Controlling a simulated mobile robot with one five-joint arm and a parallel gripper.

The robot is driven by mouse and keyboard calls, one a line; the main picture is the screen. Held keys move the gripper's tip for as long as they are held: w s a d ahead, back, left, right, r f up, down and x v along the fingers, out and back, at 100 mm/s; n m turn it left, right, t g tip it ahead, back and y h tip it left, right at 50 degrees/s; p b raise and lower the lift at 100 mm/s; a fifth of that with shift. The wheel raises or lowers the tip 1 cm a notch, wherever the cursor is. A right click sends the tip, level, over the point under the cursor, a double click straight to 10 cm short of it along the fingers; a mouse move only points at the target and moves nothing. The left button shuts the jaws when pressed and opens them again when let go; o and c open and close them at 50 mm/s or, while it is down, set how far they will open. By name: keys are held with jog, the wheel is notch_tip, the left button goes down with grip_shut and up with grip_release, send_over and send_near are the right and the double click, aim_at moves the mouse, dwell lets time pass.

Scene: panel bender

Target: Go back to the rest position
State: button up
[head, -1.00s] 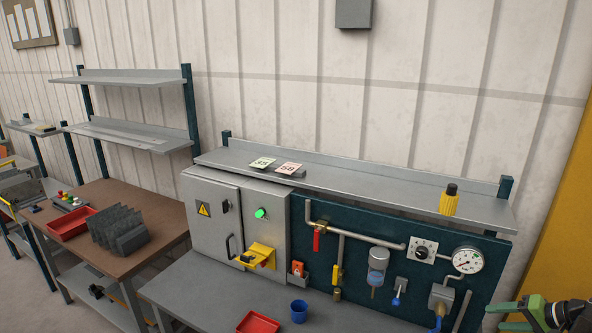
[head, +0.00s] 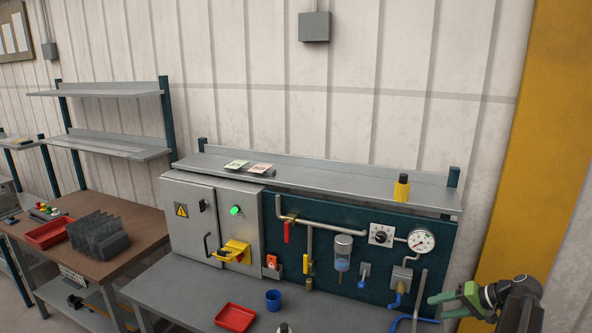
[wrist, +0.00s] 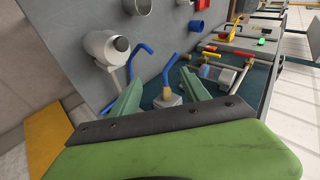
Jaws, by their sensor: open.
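My gripper (head: 434,308) is at the lower right of the head view, with green fingers pointing left. It is open and empty. In the wrist view my gripper (wrist: 160,88) shows two pale green fingers spread apart, with the piping panel beyond them. The teal panel (head: 340,255) carries pipes, valves and a round gauge (head: 421,241). My gripper is in front of the panel's lower right side. I cannot tell from these frames whether it touches anything.
A grey bench (head: 185,300) holds a red tray (head: 235,317) and a blue cup (head: 273,300). A grey cabinet (head: 187,233) stands left of the panel. A shelf (head: 320,184) above bears a yellow bottle (head: 401,188). A yellow column (head: 535,150) is at the right.

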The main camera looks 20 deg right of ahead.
jog(key=w+a+f+n+g+y+b, duration=0.1)
jog(key=w+a+f+n+b, duration=0.2)
jog(key=a, duration=0.7)
jog(key=w+a+f+n+g+b, duration=0.1)
jog(key=w+a+f+g+b, duration=0.1)
jog(key=w+a+f, duration=0.5)
jog(key=w+a+f+n+g+y+b, duration=0.1)
jog(key=w+a+n+b, duration=0.15)
jog(key=a, duration=0.95)
jog(key=s+a+f+n+g+h+b, duration=0.25)
jog(key=a+f, duration=0.35)
jog(key=a, duration=0.5)
jog(key=s+a+f+n+g+h+b, duration=0.15)
jog(key=a+f+b, duration=0.3)
jog(key=a, duration=0.65)
jog(key=d+m+h, duration=0.1)
jog(key=s+d+h, duration=0.1)
jog(key=d+f+m+h, duration=0.1)
jog(key=d, duration=0.1)
jog(key=shift+s+f+m, duration=0.1)
jog(key=shift+s+m, duration=0.15)
jog(key=shift+m, duration=0.1)
